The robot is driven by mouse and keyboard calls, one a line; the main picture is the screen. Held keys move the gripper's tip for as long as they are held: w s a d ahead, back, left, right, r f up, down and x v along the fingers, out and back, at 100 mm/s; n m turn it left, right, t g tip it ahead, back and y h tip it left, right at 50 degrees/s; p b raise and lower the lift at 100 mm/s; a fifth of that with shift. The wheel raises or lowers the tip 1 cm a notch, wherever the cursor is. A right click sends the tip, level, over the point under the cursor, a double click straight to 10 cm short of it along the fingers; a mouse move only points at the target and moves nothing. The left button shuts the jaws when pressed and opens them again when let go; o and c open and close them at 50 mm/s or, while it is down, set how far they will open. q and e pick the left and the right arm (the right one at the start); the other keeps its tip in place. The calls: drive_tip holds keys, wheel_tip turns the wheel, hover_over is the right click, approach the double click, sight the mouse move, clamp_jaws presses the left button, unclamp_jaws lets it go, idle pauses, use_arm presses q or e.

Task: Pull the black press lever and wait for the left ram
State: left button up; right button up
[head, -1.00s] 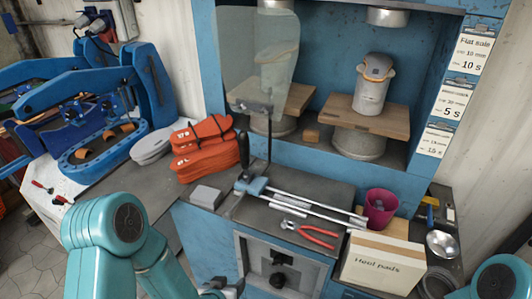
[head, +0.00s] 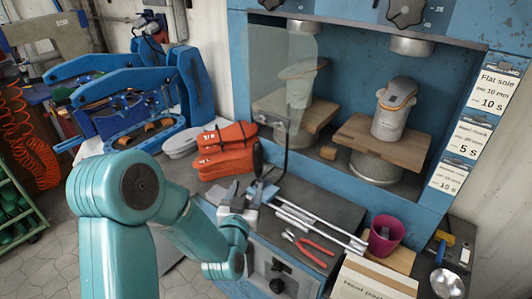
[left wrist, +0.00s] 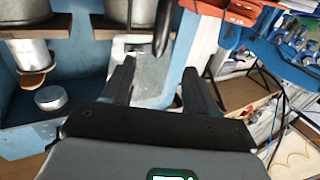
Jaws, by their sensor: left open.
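The black press lever (head: 258,160) stands upright on the press bench, in front of the left station. In the left wrist view its dark handle (left wrist: 163,25) shows at the top edge, ahead of the space between my fingers. My left gripper (head: 243,192) is open, low and just left of the lever; its two dark fingers (left wrist: 158,75) are apart with nothing between them. The left ram (head: 303,27) is up, with a gap above the left shoe form (head: 299,88), partly behind a clear shield (head: 265,65).
Orange soles (head: 225,150) are stacked left of the lever. A cardboard box (head: 372,280) stands at the front right.

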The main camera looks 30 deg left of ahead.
sight(257, 159)
use_arm(q)
drive_tip(key=p+x, duration=0.4)
drive_tip(key=x, duration=1.1)
drive_tip(key=shift+a, duration=0.1)
drive_tip(key=shift+w+a+f+p, duration=0.1)
drive_tip(key=shift+w+a+p, duration=0.15)
drive_tip(key=shift+w+p, duration=0.05)
drive_tip(key=shift+d, duration=0.1)
